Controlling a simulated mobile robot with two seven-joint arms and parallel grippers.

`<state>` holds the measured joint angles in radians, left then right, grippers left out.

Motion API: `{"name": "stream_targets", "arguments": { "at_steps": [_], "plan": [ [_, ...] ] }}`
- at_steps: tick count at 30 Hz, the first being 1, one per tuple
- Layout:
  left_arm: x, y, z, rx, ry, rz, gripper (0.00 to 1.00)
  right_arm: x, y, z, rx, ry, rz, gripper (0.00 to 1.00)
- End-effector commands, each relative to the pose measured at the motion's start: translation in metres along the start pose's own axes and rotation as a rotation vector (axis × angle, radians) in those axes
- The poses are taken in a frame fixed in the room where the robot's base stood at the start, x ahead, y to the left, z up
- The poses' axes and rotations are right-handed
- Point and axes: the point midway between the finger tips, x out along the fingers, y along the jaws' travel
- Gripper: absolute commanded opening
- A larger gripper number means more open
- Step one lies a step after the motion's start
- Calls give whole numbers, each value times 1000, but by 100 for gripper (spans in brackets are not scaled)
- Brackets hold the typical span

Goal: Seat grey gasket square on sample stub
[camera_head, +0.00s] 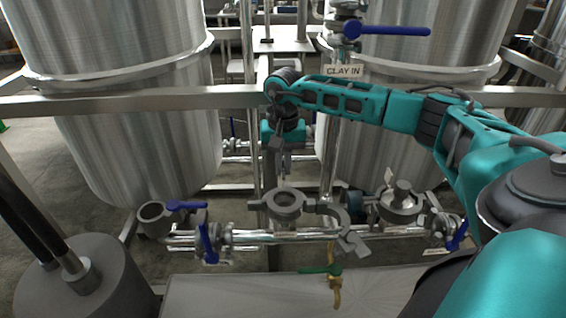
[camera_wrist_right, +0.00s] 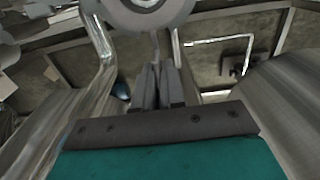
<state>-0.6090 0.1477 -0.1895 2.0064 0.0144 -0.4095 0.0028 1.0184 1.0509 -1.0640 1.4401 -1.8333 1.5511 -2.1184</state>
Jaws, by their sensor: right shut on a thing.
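The sample stub (camera_head: 283,213) stands in the middle of the head view as an upright round grey fitting with a ring-shaped top. My right gripper (camera_head: 282,166) points down just above and behind it. In the right wrist view my right gripper (camera_wrist_right: 157,74) has its fingers together on a thin piece that runs towards a grey ring (camera_wrist_right: 176,14) at the top edge. I take the held piece to be the grey gasket; it is too small to tell apart from the stub's top, or whether they touch. My left gripper is not in view.
An open clamp (camera_head: 333,218) hangs right of the stub. Blue-handled valves (camera_head: 207,238) stand along the steel pipe (camera_head: 285,236). A capped fitting (camera_head: 401,202) is at right. Large steel tanks (camera_head: 130,130) and a horizontal rail (camera_head: 130,101) stand behind. A flat bench (camera_head: 230,295) lies in front.

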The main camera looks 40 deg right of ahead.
Motion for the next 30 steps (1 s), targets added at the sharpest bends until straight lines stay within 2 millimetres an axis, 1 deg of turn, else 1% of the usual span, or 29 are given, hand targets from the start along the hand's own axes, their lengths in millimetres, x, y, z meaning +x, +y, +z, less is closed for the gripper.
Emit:
{"name": "stream_targets", "arguments": {
  "at_steps": [29, 30],
  "plan": [
    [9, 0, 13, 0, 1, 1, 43, 26, 0, 0, 0, 0, 0, 0],
    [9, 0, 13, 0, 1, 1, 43, 25, 0, 0, 0, 0, 0, 12]
  ]
}}
